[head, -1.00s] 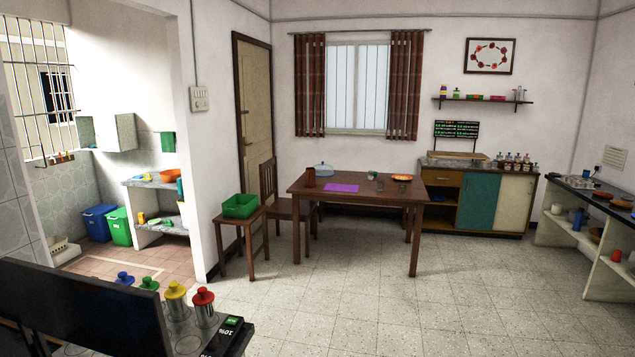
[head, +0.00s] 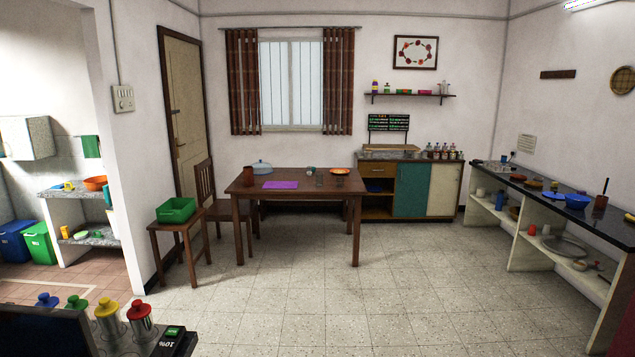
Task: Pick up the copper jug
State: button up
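A small reddish-brown vessel (head: 248,175) stands upright at the left end of the wooden table (head: 240,190). Its colour fits a copper jug, but it is too small to make out a handle or spout. Another brown upright vessel (head: 601,203) stands on the dark counter at the right, with something thin rising from it; I cannot tell its material. My gripper is not in view.
Canisters with coloured lids (head: 140,325) are close at lower left. The dark-topped counter (head: 560,205) runs along the right wall. The tiled floor (head: 400,290) between is clear.

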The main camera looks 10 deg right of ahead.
aim_at(248, 172)
jog(key=i+u, duration=0.2)
jog(key=i, duration=4.05)
jog(key=i+u, duration=0.1)
jog(key=i, duration=0.55)
jog(key=i+l+u, duration=0.15)
jog(key=i, duration=0.5)
jog(key=i+l+u, duration=0.15)
jog(key=i+u, duration=0.3)
jog(key=i+l+u, duration=0.25)
jog(key=u, duration=0.15)
jog(key=i+l+u, duration=0.75)
jog(key=l, duration=0.25)
jog(key=k, duration=0.05)
